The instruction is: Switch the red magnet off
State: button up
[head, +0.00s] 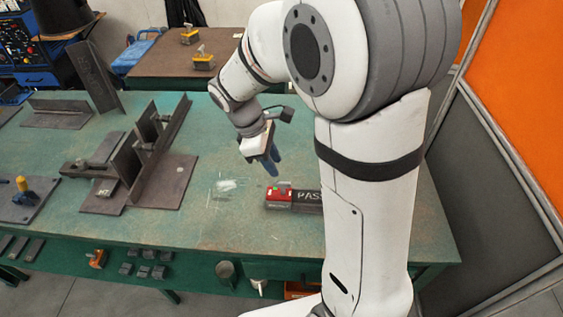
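The red magnet (279,198) sits on the green table toward its front right, at the left end of a dark bar (309,200) marked with white letters, "PASS". A small green spot and a reddish part show on the magnet's top; the switch position is too small to tell. My gripper (272,167) points down just above and slightly left of the magnet, apart from it in the picture. Its bluish fingers overlap from this side, so their opening cannot be judged. My arm hides the bar's right end.
Steel plates and an upright angle assembly (150,150) stand left on the green table (225,225). A brown table (160,65) behind carries two yellow-based items (203,61). An orange and grey partition (530,110) bounds the right. The tabletop front centre is clear.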

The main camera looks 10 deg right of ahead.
aim_at(285, 183)
jog(key=shift+n, duration=0.4)
jog(key=x, duration=0.8)
jog(key=shift+w+f, duration=0.2)
jog(key=shift+w, duration=0.1)
grip_shut()
